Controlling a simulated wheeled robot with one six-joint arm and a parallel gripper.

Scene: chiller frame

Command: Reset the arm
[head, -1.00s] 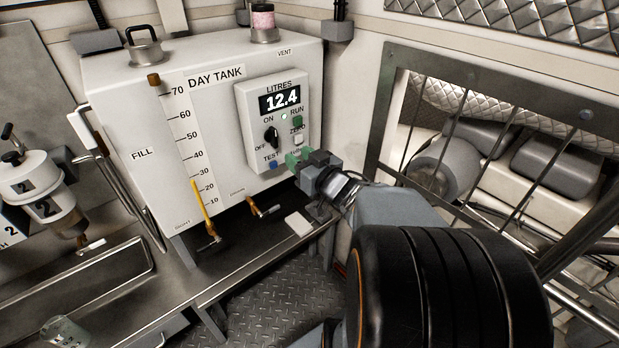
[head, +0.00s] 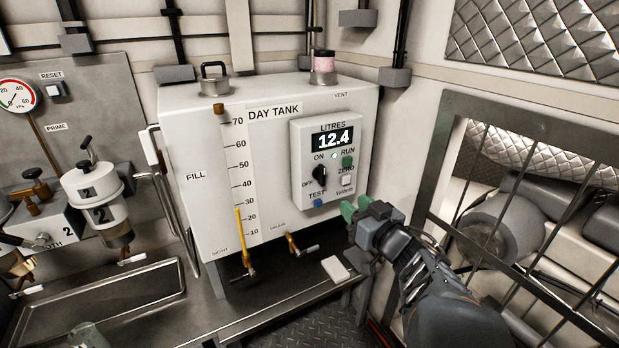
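My gripper (head: 354,210) has green fingertips and is just below and right of the control box (head: 328,165) on the day tank (head: 185,200). The fingertips appear apart from the box, with nothing visible between them. They are small here, and I cannot tell how far they are spread. My arm (head: 425,275) reaches in from the lower right. The box display (head: 333,139) reads 12.4, and a small lamp beside RUN is lit.
A barred guard (head: 520,210) stands close on the right of my arm. Filter bowls (head: 92,195), a gauge (head: 17,96) and a metal tray (head: 100,300) are at left.

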